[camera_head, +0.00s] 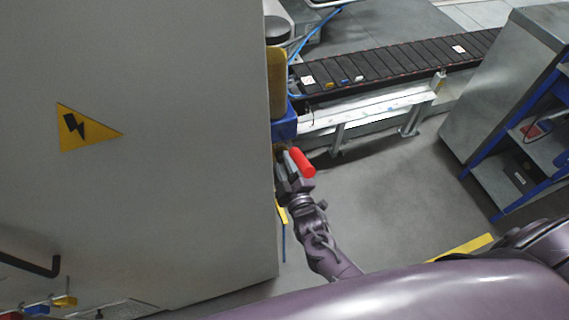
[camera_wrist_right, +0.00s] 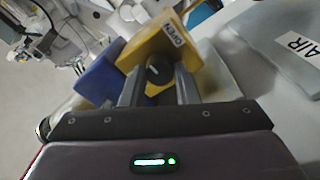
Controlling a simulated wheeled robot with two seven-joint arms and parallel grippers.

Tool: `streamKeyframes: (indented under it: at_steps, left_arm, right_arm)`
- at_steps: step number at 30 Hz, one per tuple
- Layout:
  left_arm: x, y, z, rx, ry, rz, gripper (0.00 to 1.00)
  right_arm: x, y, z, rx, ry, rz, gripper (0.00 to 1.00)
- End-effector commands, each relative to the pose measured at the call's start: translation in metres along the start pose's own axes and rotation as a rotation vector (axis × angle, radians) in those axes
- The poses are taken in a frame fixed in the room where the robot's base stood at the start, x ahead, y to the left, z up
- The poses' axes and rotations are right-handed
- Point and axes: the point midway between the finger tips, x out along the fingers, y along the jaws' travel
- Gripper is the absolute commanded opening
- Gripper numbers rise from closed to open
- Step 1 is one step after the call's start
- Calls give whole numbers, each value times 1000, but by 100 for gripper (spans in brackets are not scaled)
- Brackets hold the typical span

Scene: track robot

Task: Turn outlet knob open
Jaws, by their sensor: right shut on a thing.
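The outlet knob (camera_wrist_right: 158,71) is small, round and black with a pale mark, and sits on a yellow block (camera_wrist_right: 158,44) labelled OPEN in the right wrist view. My right gripper (camera_wrist_right: 158,84) has its two fingers on either side of the knob and is shut on it. In the head view my right gripper (camera_head: 289,164) is at the right edge of the large grey cabinet (camera_head: 180,180), below a blue block (camera_head: 285,126). The knob is hidden there. My left gripper is not in view.
A conveyor (camera_head: 390,62) runs behind, and a metal shelf unit (camera_head: 510,90) stands at the right. Open grey floor (camera_head: 400,190) lies between. A panel labelled AIR (camera_wrist_right: 285,50) shows in the wrist view.

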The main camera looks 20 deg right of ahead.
Motion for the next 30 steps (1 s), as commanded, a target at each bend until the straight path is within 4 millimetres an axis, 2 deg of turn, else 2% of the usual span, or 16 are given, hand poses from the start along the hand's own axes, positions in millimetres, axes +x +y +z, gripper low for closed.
streamKeyframes:
  at_steps: [14, 15, 19, 27, 30]
  left_arm:
    - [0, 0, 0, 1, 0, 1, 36]
    - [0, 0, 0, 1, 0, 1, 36]
    - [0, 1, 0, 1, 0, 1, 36]
    - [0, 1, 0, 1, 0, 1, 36]
    - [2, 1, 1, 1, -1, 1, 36]
  right_arm:
    - [-1, -2, 1, 12, -3, -3, 5]
    - [-1, -2, 1, 11, -3, -3, 33]
    - [-1, -1, 1, 11, -2, -2, 50]
    - [-1, -1, 0, 11, -1, -1, 50]
    - [-8, -1, 1, 11, -1, -1, 50]
